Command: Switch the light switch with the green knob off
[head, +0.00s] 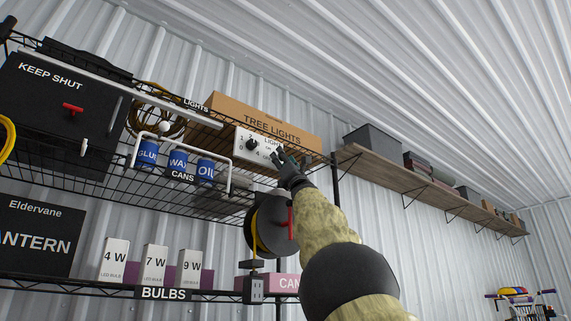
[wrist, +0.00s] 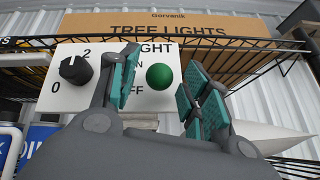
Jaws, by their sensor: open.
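The panel also shows in the head view (head: 242,153), below the TREE LIGHTS box, but the knob is hard to make out there. My gripper (head: 287,161) is raised at the panel's right part. In the wrist view my gripper (wrist: 161,64) is open, with one teal-padded finger on each side of the knob; contact is not clear.
A black dial (wrist: 75,69) with numbers sits left on the same panel. Black wire shelf edges (wrist: 230,43) run above the panel. A cord reel (head: 262,225) with a red handle hangs below my gripper.

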